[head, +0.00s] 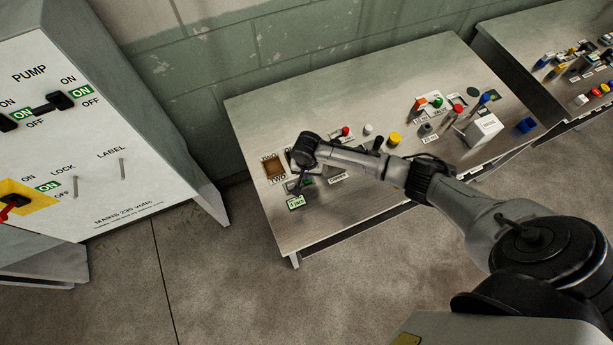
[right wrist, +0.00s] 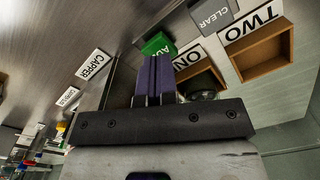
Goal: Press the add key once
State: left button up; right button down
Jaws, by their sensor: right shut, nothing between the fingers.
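The green add key (right wrist: 157,43) shows in the right wrist view just beyond my right fingertips, which hide part of its lettering. In the head view a small green patch (head: 307,181) beside my gripper seems to be this key. My right gripper (right wrist: 159,60) is shut and empty, its two purple fingers together and pointing at the key. I cannot tell whether the tips touch it. In the head view the same gripper (head: 298,185) is over the left part of the table. My left gripper is out of view.
A grey CLEAR key (right wrist: 211,14) is near the add key. Open wooden trays labelled ONE and TWO (right wrist: 265,55) lie to the right. A small green display (head: 296,202) stands near the table's front edge. Knobs, bottles and a white box (head: 484,130) crowd the table's right side.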

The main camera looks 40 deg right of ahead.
jog(key=shift+f+b, duration=0.35)
jog(key=shift+f, duration=0.6)
jog(key=shift+r, duration=0.15)
jog(key=shift+r+p, duration=0.5)
jog(key=shift+p, duration=0.25)
jog(key=shift+r+p, duration=0.7)
jog(key=shift+p, duration=0.15)
